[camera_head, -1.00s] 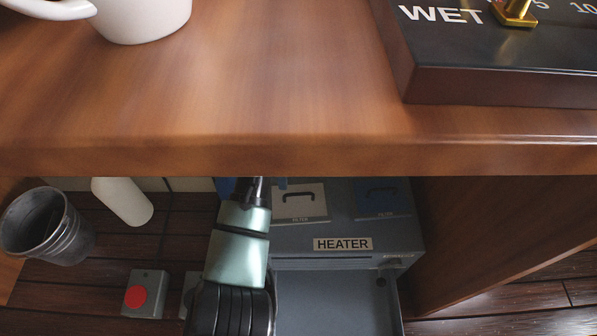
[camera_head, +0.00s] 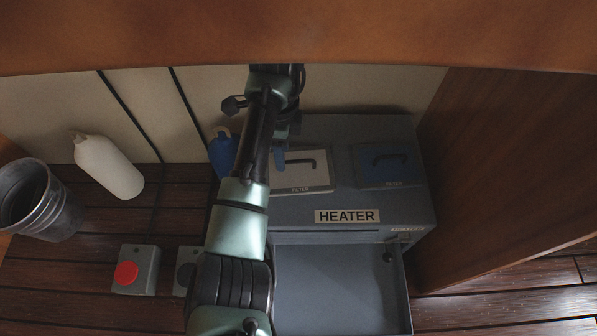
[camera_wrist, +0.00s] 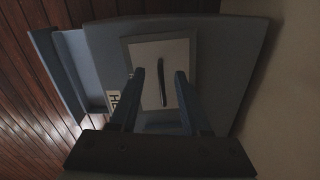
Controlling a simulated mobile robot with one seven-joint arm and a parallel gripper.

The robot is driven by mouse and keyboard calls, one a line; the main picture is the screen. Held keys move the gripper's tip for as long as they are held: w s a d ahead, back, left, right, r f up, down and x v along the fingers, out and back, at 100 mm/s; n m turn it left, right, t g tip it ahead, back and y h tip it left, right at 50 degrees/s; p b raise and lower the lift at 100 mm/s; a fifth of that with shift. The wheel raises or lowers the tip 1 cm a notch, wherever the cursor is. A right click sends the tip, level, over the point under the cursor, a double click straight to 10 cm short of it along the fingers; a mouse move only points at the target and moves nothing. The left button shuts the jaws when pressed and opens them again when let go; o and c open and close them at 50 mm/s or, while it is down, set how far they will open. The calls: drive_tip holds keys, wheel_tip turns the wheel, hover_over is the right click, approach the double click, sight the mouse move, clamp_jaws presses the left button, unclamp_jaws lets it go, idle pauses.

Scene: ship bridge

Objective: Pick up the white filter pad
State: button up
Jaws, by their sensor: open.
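The white filter pad (camera_head: 303,170) lies on top of the grey heater box (camera_head: 345,236), on the left of its top face. It has a dark handle and a FILTER label. In the wrist view the pad (camera_wrist: 177,62) shows with its dark handle upright in the picture. My gripper (camera_wrist: 160,74) is open, with one finger on each side of the handle in that view. The gap in depth between the fingers and the pad is hard to judge. In the head view my gripper (camera_head: 280,160) is over the pad's left edge and partly hidden by my arm.
A blue filter pad (camera_head: 388,163) lies to the right on the heater. The heater's front drawer (camera_head: 335,290) is open. A wooden panel (camera_head: 510,170) closes the right; the desk (camera_head: 300,35) overhangs.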

sight(298, 167)
wheel_tip(298, 167, down, 4)
drive_tip(key=b, duration=0.3)
drive_tip(key=shift+f, duration=0.25)
drive_tip(key=shift+r, duration=0.1)
clamp_jaws()
idle(1.0)
